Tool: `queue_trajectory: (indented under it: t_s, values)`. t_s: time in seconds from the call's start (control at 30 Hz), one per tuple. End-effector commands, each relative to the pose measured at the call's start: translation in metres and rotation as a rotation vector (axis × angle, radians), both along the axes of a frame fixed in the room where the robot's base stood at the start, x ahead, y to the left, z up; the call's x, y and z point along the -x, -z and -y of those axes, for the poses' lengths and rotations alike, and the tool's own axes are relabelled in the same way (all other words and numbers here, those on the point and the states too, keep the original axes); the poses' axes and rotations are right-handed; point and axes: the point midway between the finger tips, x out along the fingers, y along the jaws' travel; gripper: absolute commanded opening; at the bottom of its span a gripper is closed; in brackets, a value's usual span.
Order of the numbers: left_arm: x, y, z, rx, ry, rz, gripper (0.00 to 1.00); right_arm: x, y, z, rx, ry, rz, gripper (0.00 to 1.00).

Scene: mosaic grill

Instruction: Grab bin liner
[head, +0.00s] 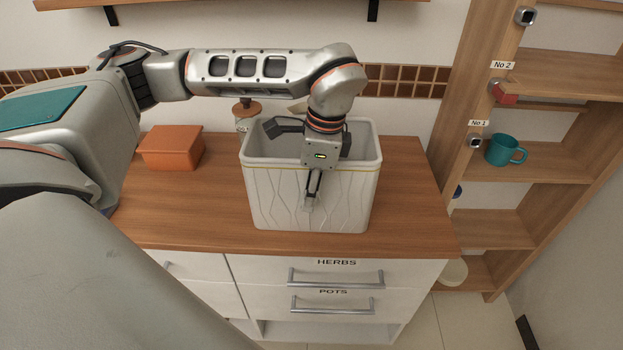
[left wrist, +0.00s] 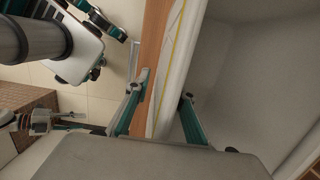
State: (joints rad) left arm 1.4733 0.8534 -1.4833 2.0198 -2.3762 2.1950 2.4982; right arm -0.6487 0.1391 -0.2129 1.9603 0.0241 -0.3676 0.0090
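The bin liner looks to be the white, open-topped box (head: 345,205) with wavy relief lines and a thin yellow line below its rim. It stands upright on the wooden counter. My left gripper (head: 312,185) points down over its front wall. In the left wrist view, the left gripper (left wrist: 164,93) is open around the box wall (left wrist: 172,75), one finger outside and one inside. A gap shows between the outer finger and the wall. In the head view the inner finger is hidden. A silver and teal part at the left wrist view's left edge may be my right gripper (left wrist: 75,124); its fingers are unclear.
An orange box (head: 172,148) sits left on the counter (head: 200,205). A jar with a brown top (head: 246,112) stands behind the white box. Shelves at the right hold a teal mug (head: 505,150). Drawers with handles (head: 335,278) are below the counter.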

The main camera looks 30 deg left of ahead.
Motion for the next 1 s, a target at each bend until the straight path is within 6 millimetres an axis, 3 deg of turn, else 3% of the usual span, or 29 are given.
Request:
queue_trajectory:
  t_s: [0.23,0.33,0.77,1.0]
  values:
    - [0.000,0.002,0.000,0.000,0.001,0.000,0.24,-0.001,-0.001,0.000,-0.001,0.000,0.002,0.40]
    - [0.000,0.002,0.000,0.000,0.001,0.000,0.00,-0.001,-0.001,0.000,-0.001,0.000,0.002,0.40]
    - [0.000,0.000,0.000,0.000,0.001,0.001,0.00,-0.001,-0.002,0.000,0.000,0.000,0.003,0.40]
    - [-0.001,-0.020,0.000,0.001,0.002,0.005,0.00,-0.001,0.000,0.000,0.000,0.000,0.003,0.40]
